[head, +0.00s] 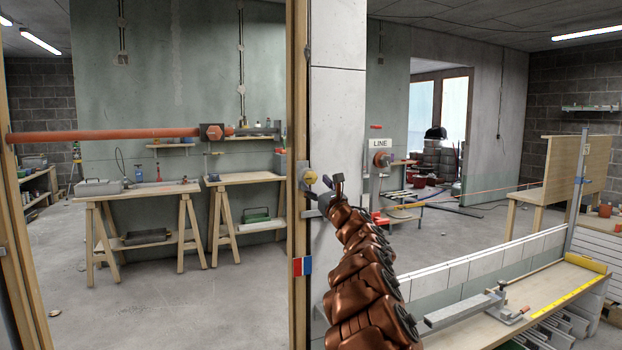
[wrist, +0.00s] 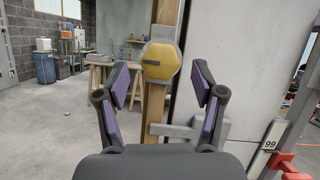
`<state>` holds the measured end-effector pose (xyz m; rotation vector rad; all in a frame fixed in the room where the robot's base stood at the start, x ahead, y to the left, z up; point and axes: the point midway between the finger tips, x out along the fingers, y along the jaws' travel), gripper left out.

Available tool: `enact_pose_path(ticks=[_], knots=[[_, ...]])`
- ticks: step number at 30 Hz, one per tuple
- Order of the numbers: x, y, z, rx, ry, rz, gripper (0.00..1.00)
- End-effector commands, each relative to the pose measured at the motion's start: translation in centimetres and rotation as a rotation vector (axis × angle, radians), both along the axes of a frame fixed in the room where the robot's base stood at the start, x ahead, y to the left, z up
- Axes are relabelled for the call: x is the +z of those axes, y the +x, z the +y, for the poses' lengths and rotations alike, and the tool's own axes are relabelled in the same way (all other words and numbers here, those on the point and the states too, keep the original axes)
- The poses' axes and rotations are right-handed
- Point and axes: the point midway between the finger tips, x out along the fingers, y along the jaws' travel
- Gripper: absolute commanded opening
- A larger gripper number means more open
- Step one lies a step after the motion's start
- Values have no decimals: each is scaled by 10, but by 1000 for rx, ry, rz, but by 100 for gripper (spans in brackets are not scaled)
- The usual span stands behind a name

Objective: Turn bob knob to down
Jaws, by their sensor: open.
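The knob (wrist: 160,62) is a yellow, roughly hexagonal knob with a dark slot-like mark across its face, on a grey round mount on a wooden post. In the head view the knob (head: 311,177) shows small on the post beside the pale wall. My gripper (wrist: 159,82) is open and empty in the wrist view, with its purple-padded fingers spread to either side. The knob lies between and just beyond the fingers, apart from them. In the head view my gripper (head: 331,190) is right beside the knob, and the exact gap cannot be told.
A grey bracket (wrist: 175,131) juts from the post below the knob. The post (head: 299,100) and pale wall (head: 338,90) stand close by. A workbench (head: 530,310) with a grey clamp is at lower right. Open floor (head: 200,310) lies at left.

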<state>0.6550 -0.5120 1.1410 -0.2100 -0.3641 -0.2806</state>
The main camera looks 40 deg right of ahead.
Motion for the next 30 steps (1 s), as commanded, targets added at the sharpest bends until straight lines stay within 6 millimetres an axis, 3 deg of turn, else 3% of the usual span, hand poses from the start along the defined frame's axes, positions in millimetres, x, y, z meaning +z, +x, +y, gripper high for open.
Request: enact_pose_path(ticks=[15,30], knots=[[12,28,-7,1,1,0,68],[14,32,-9,-1,2,-1,68]])
